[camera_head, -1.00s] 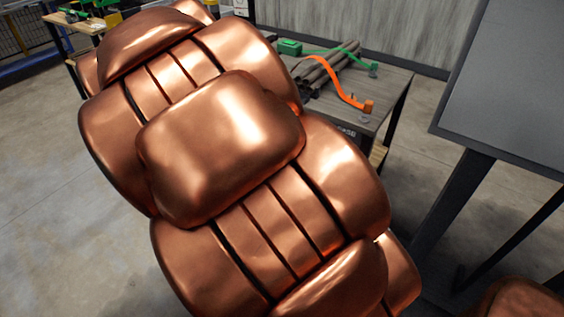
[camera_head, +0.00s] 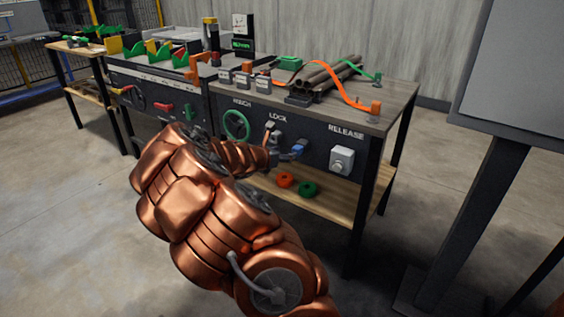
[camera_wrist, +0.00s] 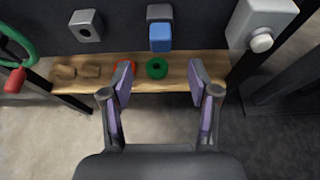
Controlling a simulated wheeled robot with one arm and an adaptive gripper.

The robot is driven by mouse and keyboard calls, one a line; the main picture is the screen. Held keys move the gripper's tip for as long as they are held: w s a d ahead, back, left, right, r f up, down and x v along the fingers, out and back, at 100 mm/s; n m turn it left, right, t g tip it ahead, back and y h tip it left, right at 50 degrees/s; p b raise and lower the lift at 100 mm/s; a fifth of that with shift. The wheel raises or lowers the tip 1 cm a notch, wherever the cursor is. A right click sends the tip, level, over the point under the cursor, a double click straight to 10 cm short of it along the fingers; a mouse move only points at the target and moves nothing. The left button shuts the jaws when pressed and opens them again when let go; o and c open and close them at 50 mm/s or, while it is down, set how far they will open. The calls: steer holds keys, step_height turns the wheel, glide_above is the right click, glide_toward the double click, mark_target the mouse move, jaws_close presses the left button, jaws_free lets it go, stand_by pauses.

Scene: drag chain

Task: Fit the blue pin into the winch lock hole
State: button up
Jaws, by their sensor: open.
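The blue pin (camera_wrist: 160,37) shows at the top middle of the wrist view, with its blue end facing me at a grey block (camera_wrist: 158,13). It also shows in the head view (camera_head: 298,148), below and right of the LOCK label. Another grey block with a dark round hole, the lock hole (camera_wrist: 88,31), is to its left in the wrist view. My gripper (camera_wrist: 160,66) is open and empty. Its purple-padded fingers are spread either side of the pin's line, apart from it. In the head view my gripper (camera_head: 284,154) is small and partly hidden by my arm.
A white RELEASE box (camera_head: 342,160) with a knob stands right of the pin. A green wheel (camera_head: 237,124) is left. A wooden shelf (camera_wrist: 185,72) below carries a red ring (camera_head: 285,180) and a green ring (camera_head: 308,189).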

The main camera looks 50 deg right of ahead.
mark_target(300, 149)
steer(key=b+x, duration=0.1)
steer(key=x, duration=0.6)
steer(key=shift+d+b, duration=0.3)
steer(key=shift+b, duration=0.05)
steer(key=shift+s, duration=0.1)
jaws_close()
stand_by(0.5)
